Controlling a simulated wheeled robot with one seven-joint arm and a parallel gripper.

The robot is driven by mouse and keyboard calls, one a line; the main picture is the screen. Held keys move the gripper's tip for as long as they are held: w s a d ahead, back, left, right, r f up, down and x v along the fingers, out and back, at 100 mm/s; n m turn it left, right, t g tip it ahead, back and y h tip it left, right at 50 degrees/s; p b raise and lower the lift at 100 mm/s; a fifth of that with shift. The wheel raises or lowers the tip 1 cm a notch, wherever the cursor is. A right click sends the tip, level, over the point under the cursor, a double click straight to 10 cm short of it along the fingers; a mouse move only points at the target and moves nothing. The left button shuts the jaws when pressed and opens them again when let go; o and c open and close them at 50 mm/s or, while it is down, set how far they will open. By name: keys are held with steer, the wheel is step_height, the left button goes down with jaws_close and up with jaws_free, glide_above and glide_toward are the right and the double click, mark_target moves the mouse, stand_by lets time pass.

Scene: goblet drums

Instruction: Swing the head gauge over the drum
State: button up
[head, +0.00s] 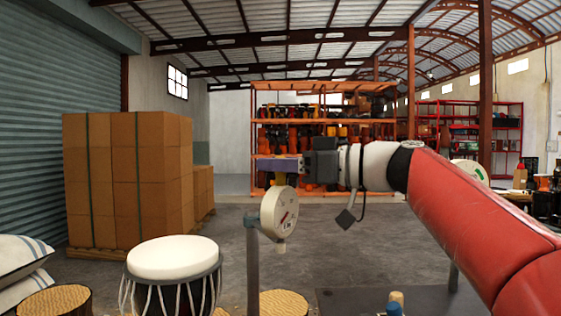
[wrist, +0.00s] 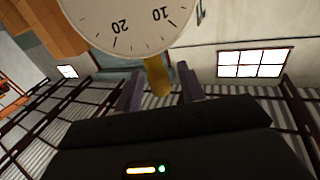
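The head gauge (head: 279,213) is a round white dial with a red mark, beside the top of a grey post (head: 252,265). The drum (head: 172,258) with its white head and pale cords stands lower left of it, and the dial is not over the drum. My gripper (head: 270,164) points left just above the dial in the head view. In the wrist view, its purple fingers (wrist: 160,88) are apart. A yellow stem (wrist: 157,76) from the dial (wrist: 125,22) shows between them, with gaps on both sides. I cannot tell how deep the stem sits.
Striped sacks (head: 22,272) and a wooden round top (head: 55,300) are at the lower left. Another wooden round top (head: 283,303) is by the post's foot. Stacked cartons (head: 125,180) and an orange rack (head: 325,195) stand behind. Open floor lies between.

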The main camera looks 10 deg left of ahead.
jaws_close()
